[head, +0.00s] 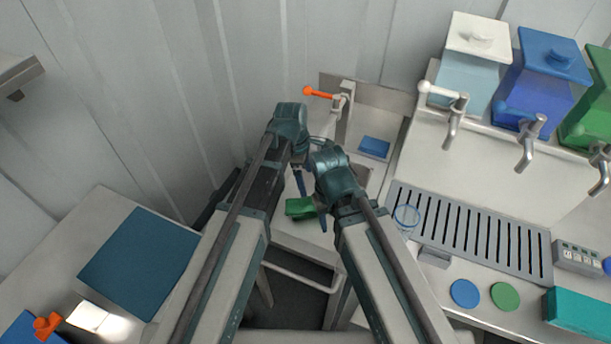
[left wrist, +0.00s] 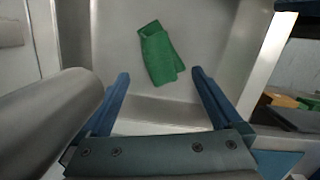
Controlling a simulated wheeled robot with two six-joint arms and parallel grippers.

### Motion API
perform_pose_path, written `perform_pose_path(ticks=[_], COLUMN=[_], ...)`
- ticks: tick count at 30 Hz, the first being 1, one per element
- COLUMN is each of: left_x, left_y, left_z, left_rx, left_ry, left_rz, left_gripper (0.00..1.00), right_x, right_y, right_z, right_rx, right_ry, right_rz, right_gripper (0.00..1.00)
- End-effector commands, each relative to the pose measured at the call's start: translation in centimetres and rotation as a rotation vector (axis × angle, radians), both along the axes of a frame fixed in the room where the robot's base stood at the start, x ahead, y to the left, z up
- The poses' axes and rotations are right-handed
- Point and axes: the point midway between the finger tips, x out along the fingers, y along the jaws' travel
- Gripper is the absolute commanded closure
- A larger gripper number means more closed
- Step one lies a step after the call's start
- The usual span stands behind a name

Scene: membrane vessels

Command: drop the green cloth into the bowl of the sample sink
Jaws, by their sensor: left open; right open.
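The green cloth (head: 300,207) is folded and shows near the front of the sample sink (head: 358,177). In the left wrist view the cloth (left wrist: 160,52) appears to lie on the floor of the pale bowl (left wrist: 110,40), apart from my fingers. My left gripper (head: 300,182) is over the sink, its two blue fingers spread with nothing held; it also shows in the left wrist view (left wrist: 160,78). My right gripper (head: 322,222) is open just right of the cloth, lower in the head view. My arms hide much of the bowl there.
A tap with an orange handle (head: 318,93) stands behind the sink, and a blue pad (head: 374,147) lies on its right side. A clear beaker (head: 406,217) stands by the slotted drain (head: 470,228). Lidded vessels (head: 545,75) with taps stand at right. A blue mat (head: 140,262) lies at left.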

Motion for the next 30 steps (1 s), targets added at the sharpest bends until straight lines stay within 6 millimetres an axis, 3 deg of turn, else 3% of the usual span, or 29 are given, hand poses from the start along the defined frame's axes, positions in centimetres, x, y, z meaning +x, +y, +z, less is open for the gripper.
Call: perform_pose_path(ticks=[11,30], left_x=[0.0,0.3], left_y=[0.3,1.7], left_z=[2.3,11.9], left_rx=[0.0,0.0], left_ry=[0.0,0.0], left_rz=[0.0,0.001], left_gripper=[0.0,0.0], right_x=[0.0,0.0], right_y=[0.0,0.0], right_z=[2.3,11.9], right_rx=[0.0,0.0], right_ry=[0.0,0.0], right_rz=[0.0,0.003], right_gripper=[0.53,0.53])
